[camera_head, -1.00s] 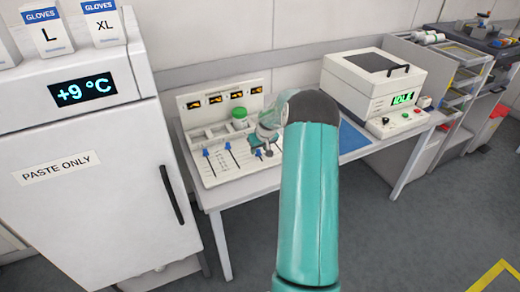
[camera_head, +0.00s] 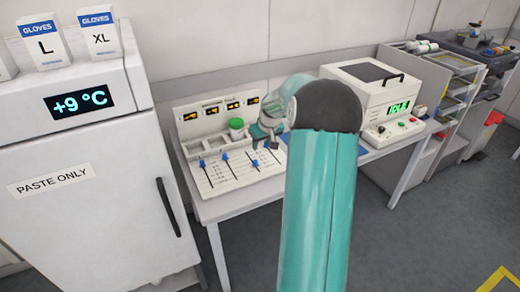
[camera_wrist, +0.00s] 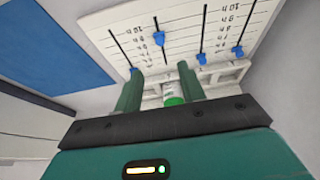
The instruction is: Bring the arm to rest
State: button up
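My gripper (camera_wrist: 160,90) shows in the wrist view with its two green fingers apart. A jar with a green lid (camera_wrist: 174,100) appears in the gap between them, further off. In the head view the jar (camera_head: 236,126) stands in a slot of the white slider board (camera_head: 225,188), left of my gripper and apart from it. My arm's teal link fills the middle of the head view and is bent at a dark joint. My gripper is small and partly hidden there, above the right part of the board.
The board stands on a white table (camera_head: 240,205) with a blue mat (camera_wrist: 50,45). A white machine reading IDLE (camera_head: 375,100) is at the right. A fridge marked PASTE ONLY (camera_head: 90,205) stands close left. Shelves (camera_head: 455,85) are further right. The grey floor at front right is clear.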

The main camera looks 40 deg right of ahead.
jog(key=shift+s+r, duration=0.15)
jog(key=shift+r, duration=0.15)
jog(key=shift+a, duration=0.1)
jog(key=s+a+r+n, duration=0.1)
jog(key=s+a+r, duration=0.1)
jog(key=a+r, duration=0.45)
jog(key=s+a+r, duration=0.2)
jog(key=a+r, duration=0.1)
jog(key=a, duration=0.7)
jog(key=s+a+r+n, duration=0.1)
jog(key=s+a+r, duration=0.1)
jog(key=a+r, duration=0.45)
jog(key=s+a+n+t+y, duration=0.1)
jog(key=s+a, duration=1.6)
jog(key=s, duration=0.1)
jog(key=shift+s+a+f, duration=0.15)
jog(key=shift+s, duration=0.2)
dwell(0.3)
